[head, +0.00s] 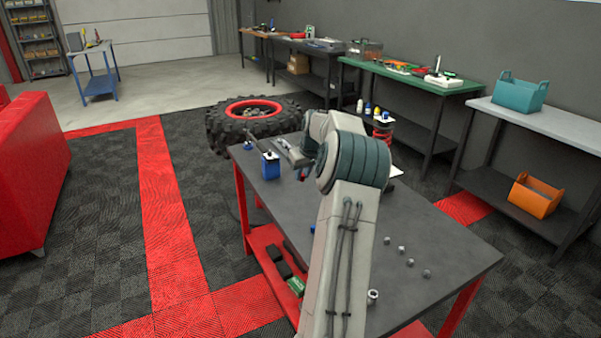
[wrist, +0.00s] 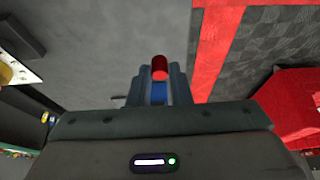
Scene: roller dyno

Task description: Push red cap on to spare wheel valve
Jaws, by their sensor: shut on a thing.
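The red cap (wrist: 160,68) shows in the wrist view between the fingertips of my gripper (wrist: 158,80), which is shut on it. In the head view my gripper (head: 281,146) is over the far left part of the dark workbench, close to a blue box. The cap cannot be made out there. A big black tyre with a red rim (head: 253,108) lies flat on the floor beyond the bench, apart from my gripper; it looks like the spare wheel. Its valve is too small to tell.
The blue box (head: 270,166) stands on the workbench (head: 425,235) at its far left end. Several metal nuts (head: 401,251) lie at the right of the bench. A red cabinet (head: 35,170) stands at the left. Open floor (head: 205,225) lies between it and the bench.

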